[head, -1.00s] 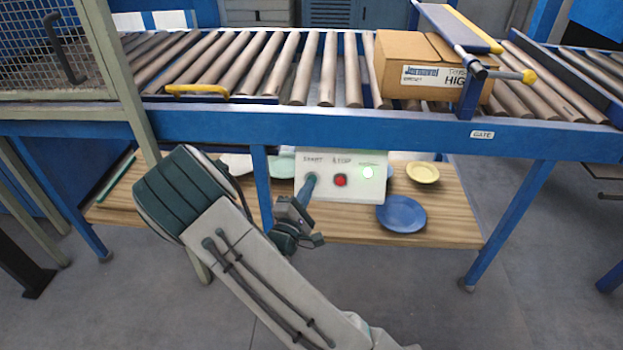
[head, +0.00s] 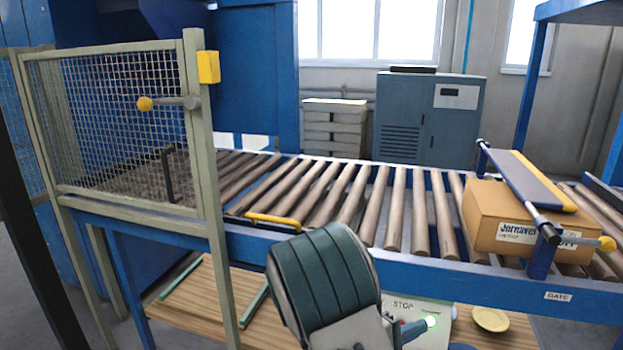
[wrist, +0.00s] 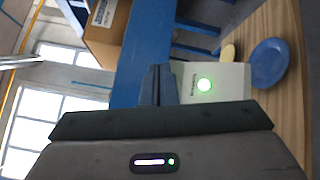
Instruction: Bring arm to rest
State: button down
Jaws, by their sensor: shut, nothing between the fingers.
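My gripper (wrist: 157,85) shows in the wrist view with its two dark fingers shut together and nothing between them. I cannot tell the gap between fingers and box. In the head view my arm's teal joint and pale link rise at the bottom centre.
A roller conveyor (head: 345,205) carries a cardboard box (head: 490,215) at right, under a raised blue gate flap (head: 530,182). A mesh guard (head: 110,115) stands at left. On the lower wooden shelf are a yellow plate (head: 490,319) and a blue plate (wrist: 270,62).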

jog(key=s+d+r+m+g+y+p, duration=0.2)
jog(key=s+r+m+g+y+p, duration=0.6)
jog(key=s+r+p, duration=0.45)
jog(key=s+a+r+t+y+p, duration=0.1)
jog(key=s+a+r+y+p, duration=0.2)
jog(key=r, duration=0.6)
jog(key=s+a+r+t+y+p, duration=0.2)
jog(key=s+a+r+y+p, duration=0.1)
jog(key=a+r+y+p, duration=0.2)
notch_tip(320, 180, up, 4)
jog(key=shift+a+f+m+p, duration=0.1)
jog(key=shift+a+m+p, duration=0.25)
jog(key=shift+a, duration=0.65)
jog(key=shift+d, duration=0.15)
dwell(1.7)
